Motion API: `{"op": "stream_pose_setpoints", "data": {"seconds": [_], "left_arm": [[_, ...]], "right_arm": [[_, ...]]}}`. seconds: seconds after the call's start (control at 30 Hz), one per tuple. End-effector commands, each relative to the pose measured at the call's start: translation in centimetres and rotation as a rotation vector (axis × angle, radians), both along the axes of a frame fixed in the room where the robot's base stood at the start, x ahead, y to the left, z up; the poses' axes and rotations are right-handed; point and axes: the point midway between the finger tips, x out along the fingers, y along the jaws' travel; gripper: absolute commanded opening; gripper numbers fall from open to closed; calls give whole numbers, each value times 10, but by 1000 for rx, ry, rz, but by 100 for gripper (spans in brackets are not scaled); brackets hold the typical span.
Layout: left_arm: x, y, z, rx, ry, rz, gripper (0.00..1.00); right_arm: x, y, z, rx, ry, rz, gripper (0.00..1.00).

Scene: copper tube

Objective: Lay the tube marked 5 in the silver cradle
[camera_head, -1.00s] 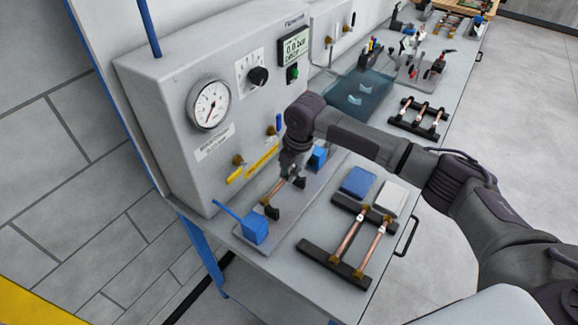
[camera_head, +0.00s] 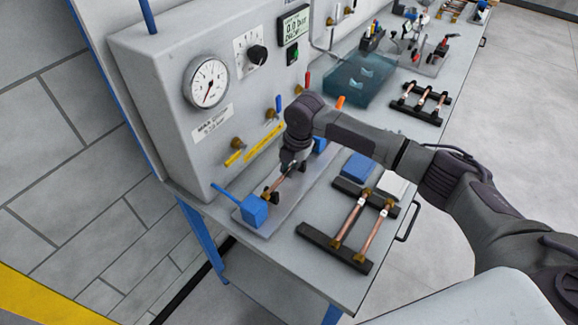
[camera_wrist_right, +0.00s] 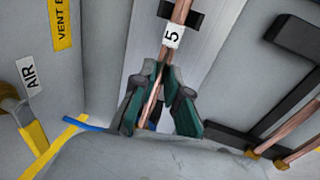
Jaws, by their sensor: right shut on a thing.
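The tube marked 5 (camera_wrist_right: 183,10) is copper with a white label and shows in the wrist view. My right gripper (camera_wrist_right: 164,72) is shut on it, just below the label. In the head view the right gripper (camera_head: 287,166) holds the tube (camera_head: 274,186) lengthwise over the silver cradle (camera_head: 243,219), a long plate with dark blocks and a blue block (camera_head: 254,210) at its near end. The tube lines up with the plate and passes over a dark block (camera_wrist_right: 192,19). I cannot tell whether it touches the blocks. My left gripper is not in view.
To the right, a black rack (camera_head: 333,249) holds two copper tubes. A blue pad (camera_head: 359,166) lies behind it. Another rack (camera_head: 419,105) is farther back.

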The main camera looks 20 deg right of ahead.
Motion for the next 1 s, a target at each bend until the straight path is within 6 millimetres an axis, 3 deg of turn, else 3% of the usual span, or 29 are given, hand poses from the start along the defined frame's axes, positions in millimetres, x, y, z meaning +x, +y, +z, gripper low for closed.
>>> {"op": "stream_pose_setpoints", "data": {"seconds": [0.6, 0.63, 0.8, 1.0], "left_arm": [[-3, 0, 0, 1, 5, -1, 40], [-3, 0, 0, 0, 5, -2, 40], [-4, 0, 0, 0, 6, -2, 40], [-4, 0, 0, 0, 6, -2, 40]], "right_arm": [[0, 0, -5, 0, 0, 0, 0], [0, 0, -5, 0, 0, 0, 15], [0, 0, -5, 0, 0, 0, 43], [0, 0, -5, 0, 0, 0, 43]]}}
